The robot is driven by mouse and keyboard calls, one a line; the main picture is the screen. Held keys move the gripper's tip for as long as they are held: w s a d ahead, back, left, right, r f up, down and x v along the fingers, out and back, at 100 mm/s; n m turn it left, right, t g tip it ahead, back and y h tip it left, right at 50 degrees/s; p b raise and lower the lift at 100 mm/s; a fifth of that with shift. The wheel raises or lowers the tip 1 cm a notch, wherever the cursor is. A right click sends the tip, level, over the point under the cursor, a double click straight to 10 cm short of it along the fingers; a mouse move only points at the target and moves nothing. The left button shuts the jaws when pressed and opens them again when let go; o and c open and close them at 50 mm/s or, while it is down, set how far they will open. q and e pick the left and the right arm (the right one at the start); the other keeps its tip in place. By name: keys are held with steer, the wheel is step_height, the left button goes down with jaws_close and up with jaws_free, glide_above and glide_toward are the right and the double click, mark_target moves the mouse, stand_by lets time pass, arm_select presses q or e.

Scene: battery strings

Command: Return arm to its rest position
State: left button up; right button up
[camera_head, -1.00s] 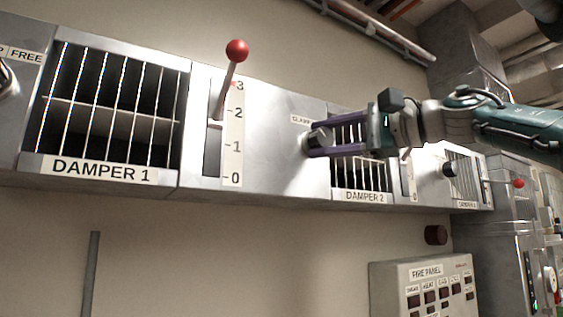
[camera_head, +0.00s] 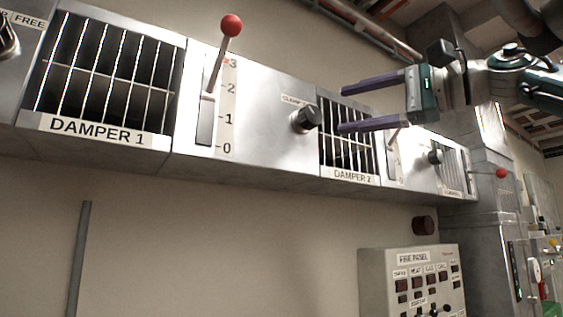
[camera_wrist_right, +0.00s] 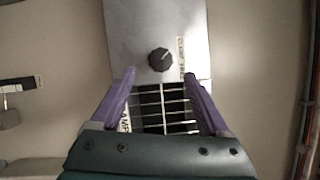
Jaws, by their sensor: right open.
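My right gripper (camera_head: 341,110) comes in from the right in the head view, open and empty, its purple fingers spread in front of the Damper 2 grille (camera_head: 345,150). A black knob (camera_head: 306,119) sits on the metal panel left of the fingertips, apart from them. In the right wrist view the same knob (camera_wrist_right: 160,59) is beyond the open fingers (camera_wrist_right: 163,85), with the grille between them. My left gripper is not in view.
The Damper 1 grille (camera_head: 105,75) and a lever with a red ball (camera_head: 231,25) are at left; the lever stands near 3. A fire panel (camera_head: 412,285) is below right. Pipes and ducts run at upper right. The wall below the dampers is mostly clear.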

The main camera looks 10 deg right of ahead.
steer(key=shift+v, duration=1)
